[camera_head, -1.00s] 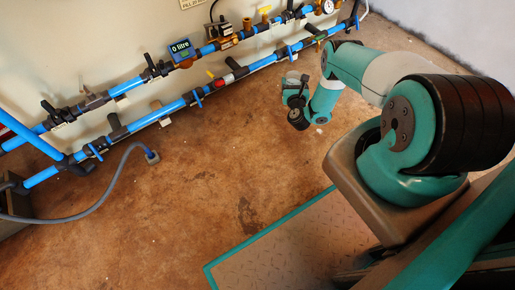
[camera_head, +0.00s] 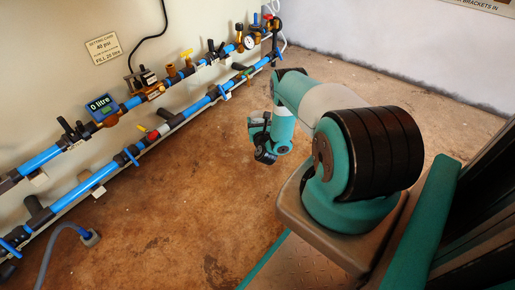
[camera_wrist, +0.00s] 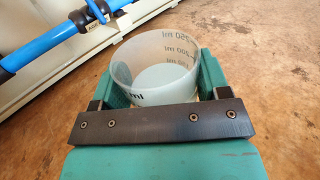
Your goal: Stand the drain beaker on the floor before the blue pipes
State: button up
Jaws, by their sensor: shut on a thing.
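The drain beaker (camera_wrist: 155,62) is a clear, frosted cup with dark ml markings, seen from above in the wrist view. My gripper (camera_wrist: 160,82) is shut on it, with one green finger on each side. The beaker looks empty; its base is partly hidden by my gripper, so I cannot tell whether it touches the floor. The blue pipes (camera_head: 42,160) run along the wall in the head view, and one shows at upper left in the wrist view (camera_wrist: 45,42). In the head view my wrist is over the floor (camera_head: 190,190), right of the pipes; the beaker cannot be made out there.
A meter reading 0 litre (camera_head: 102,107), a round gauge (camera_head: 248,42) and several valves sit on the pipework. A grey hose (camera_head: 60,240) ends on the floor at lower left. Brown floor between the pipes and my base is clear.

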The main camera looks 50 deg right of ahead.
notch_tip(320, 180, down, 10)
jog(key=b, duration=0.8)
jog(key=shift+f, duration=0.25)
jog(key=shift+r, duration=0.15)
jog(key=o, duration=1.2)
